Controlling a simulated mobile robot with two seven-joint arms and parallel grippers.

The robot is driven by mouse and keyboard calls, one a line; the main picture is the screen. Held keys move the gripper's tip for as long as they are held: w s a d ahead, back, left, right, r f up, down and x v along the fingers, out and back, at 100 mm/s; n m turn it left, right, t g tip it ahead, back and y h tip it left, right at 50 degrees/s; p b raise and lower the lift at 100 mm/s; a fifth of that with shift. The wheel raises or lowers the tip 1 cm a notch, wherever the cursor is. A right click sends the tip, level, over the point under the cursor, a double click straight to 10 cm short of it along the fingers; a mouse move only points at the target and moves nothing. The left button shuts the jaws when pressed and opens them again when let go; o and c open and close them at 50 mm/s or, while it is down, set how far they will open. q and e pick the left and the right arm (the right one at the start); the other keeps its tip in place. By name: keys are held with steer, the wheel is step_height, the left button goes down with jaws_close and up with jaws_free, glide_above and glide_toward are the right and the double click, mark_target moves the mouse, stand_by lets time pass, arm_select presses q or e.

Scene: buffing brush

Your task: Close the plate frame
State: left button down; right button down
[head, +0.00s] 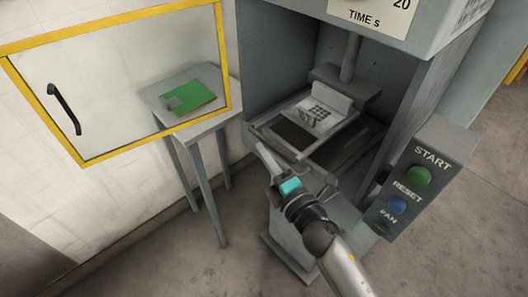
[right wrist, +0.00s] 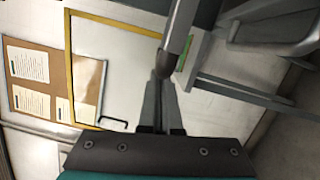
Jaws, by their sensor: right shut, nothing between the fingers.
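The plate frame (head: 296,153) is a grey rectangular frame inside the grey machine's open bay in the head view. A pale plate with a black grid (head: 318,114) is at its back, under the press head. I cannot tell the frame's exact angle. My right gripper (head: 262,149) is at the front left of the frame, its fingers shut and empty. In the right wrist view the shut fingers (right wrist: 163,76) point up the picture, close to a dark grey bar (right wrist: 181,28); contact is unclear. My left gripper is not in view.
A clear door with a yellow edge (head: 222,60) and black handle (head: 64,108) stands open at left. Behind it is a small grey table with a green board (head: 200,92). A control box (head: 428,150) with green and blue buttons is at right. Noticeboard papers (right wrist: 28,64) hang on the wall.

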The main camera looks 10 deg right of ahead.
steer(key=w+d, duration=0.5)
steer(key=d, duration=0.2)
steer(key=shift+w+d+r, duration=0.1)
steer(key=shift+d, duration=0.05)
stand_by(0.3)
steer(key=shift+r, duration=0.15)
